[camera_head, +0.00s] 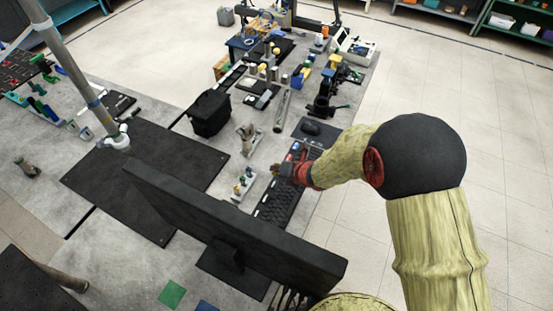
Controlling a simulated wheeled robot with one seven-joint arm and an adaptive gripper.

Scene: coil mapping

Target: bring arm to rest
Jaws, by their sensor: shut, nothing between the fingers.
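My gripper (278,171) is small and dark in the head view, at the end of my red wrist. It is over the keyboard (279,204) near the middle of the view and looks empty. I cannot tell how high above the keys it is. My arm, in a yellowish cover with a black elbow, reaches in from the lower right. Part of the keyboard is hidden by my wrist.
A black monitor (220,225) stands in front of the keyboard. A grey pole (75,70) rises at the left. Bare floor lies to the right.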

